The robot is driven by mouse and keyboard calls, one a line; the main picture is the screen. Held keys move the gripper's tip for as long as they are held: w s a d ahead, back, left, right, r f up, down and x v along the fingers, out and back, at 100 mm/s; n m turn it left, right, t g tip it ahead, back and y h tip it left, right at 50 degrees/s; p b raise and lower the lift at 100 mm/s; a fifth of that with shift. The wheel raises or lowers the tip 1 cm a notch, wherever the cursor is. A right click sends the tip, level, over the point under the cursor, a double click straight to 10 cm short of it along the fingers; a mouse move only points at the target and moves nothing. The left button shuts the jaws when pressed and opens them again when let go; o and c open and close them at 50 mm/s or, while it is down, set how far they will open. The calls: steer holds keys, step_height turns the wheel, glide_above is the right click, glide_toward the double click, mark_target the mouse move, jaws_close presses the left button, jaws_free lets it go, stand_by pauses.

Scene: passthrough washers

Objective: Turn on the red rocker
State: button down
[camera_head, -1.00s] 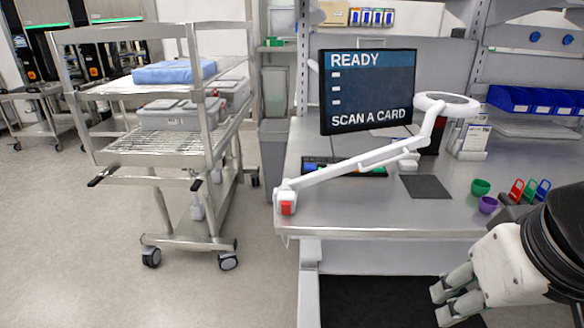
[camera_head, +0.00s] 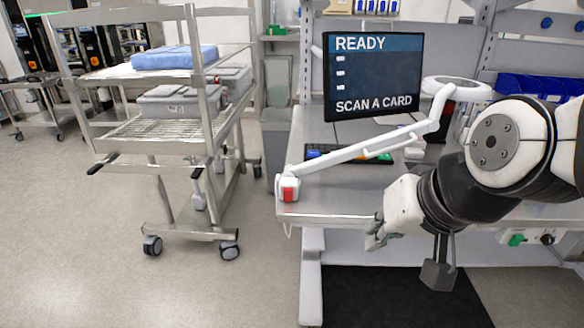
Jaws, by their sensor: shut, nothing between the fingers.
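The red rocker (camera_head: 288,194) is a small red switch on the white end block of the white jointed lamp arm (camera_head: 340,158). The block sits at the front left corner of the steel bench (camera_head: 330,207). The rocker faces me and is uncovered. Its on or off position is too small to tell. My gripper (camera_head: 374,238) is shut and empty, to the right of the rocker and lower in the picture. It is in front of the bench's front edge, clearly apart from the rocker.
A monitor (camera_head: 373,75) and a keyboard (camera_head: 350,154) stand behind the lamp arm. A steel cart (camera_head: 190,232) stands to the left. Floor between cart and bench is clear. A green switch (camera_head: 516,239) shows below the bench at right.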

steer(key=w+a+f+m+t+b, duration=0.2)
steer(key=w+a+f+t+b, duration=0.1)
steer(key=w+a+f, duration=0.65)
steer(key=n+t+h+b, duration=0.2)
steer(key=t+h+b, duration=0.1)
steer(key=t+b, duration=0.8)
glide_toward(286, 193)
steer(key=s+f+t+p, duration=0.2)
steer(key=s+f, duration=0.2)
steer(key=s, duration=0.2)
steer(key=shift+s+a+r, duration=0.15)
steer(key=shift+s+a, duration=0.05)
steer(key=x, duration=1.4)
steer(key=shift+w+d+b, duration=0.15)
steer(key=shift+b, duration=0.15)
